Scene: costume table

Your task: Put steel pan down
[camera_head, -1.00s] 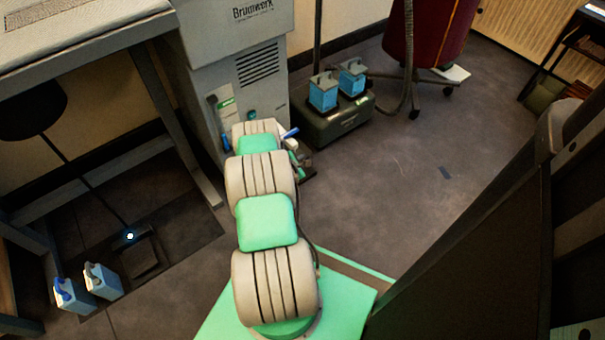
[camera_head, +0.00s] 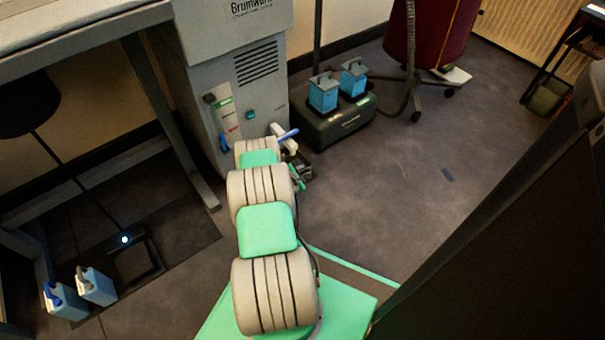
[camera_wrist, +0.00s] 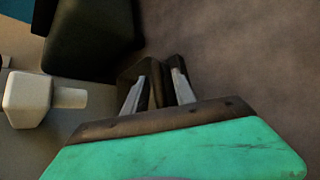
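I cannot make out a steel pan in either view. My gripper (camera_wrist: 157,88) shows in the wrist view with two pale grey fingers. Dark material fills the space between and above them, and I cannot tell whether it is finger pads or a held thing. In the head view my gripper is small and mostly hidden beyond my arm, low over the floor by the grey machine (camera_head: 262,85). A white fitting with a blue handle (camera_head: 287,135) is close beside it. A pale blocky fitting (camera_wrist: 28,100) shows left of the fingers in the wrist view.
A dark box (camera_head: 335,125) on the floor carries two blue canisters (camera_head: 323,93). A grey table (camera_head: 90,32) is at upper left, with two blue-white jugs (camera_head: 95,286) below. A tall dark panel (camera_head: 500,240) blocks the right.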

